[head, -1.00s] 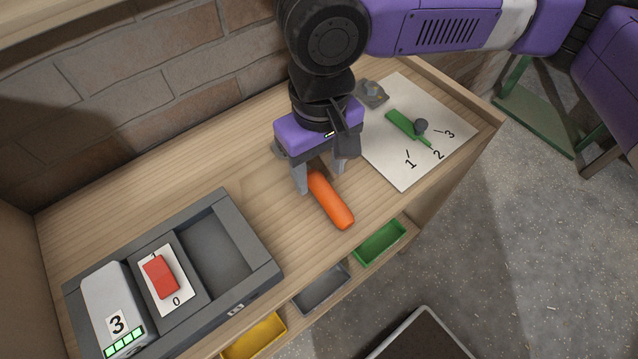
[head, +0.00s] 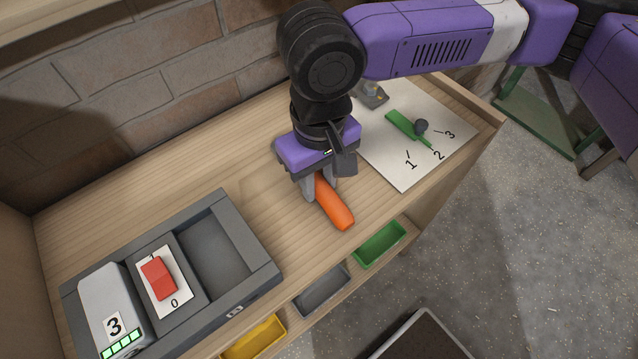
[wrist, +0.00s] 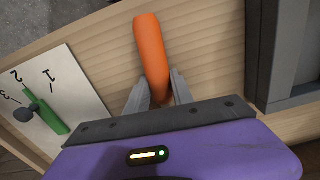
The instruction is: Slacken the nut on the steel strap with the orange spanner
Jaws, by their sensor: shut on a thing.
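The orange spanner (head: 334,205) lies on the wooden bench top, and only its orange handle shows clearly. My gripper (head: 322,195) is shut on the spanner, one finger on each side of it. In the wrist view the orange handle (wrist: 152,52) runs up and away from between the fingers (wrist: 160,92); the part under my gripper is hidden. A grey metal piece with a bolt-like top (head: 374,94) sits at the back of the bench, partly behind my arm. I cannot tell whether it is the steel strap with the nut.
A white card marked 1, 2, 3 (head: 408,168) carries a green pointer (head: 402,122) with a dark knob. A grey tray (head: 262,285) with a red switch (head: 158,278) is at left. Yellow (head: 254,338), grey (head: 322,290) and green (head: 379,244) bins sit below the front edge.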

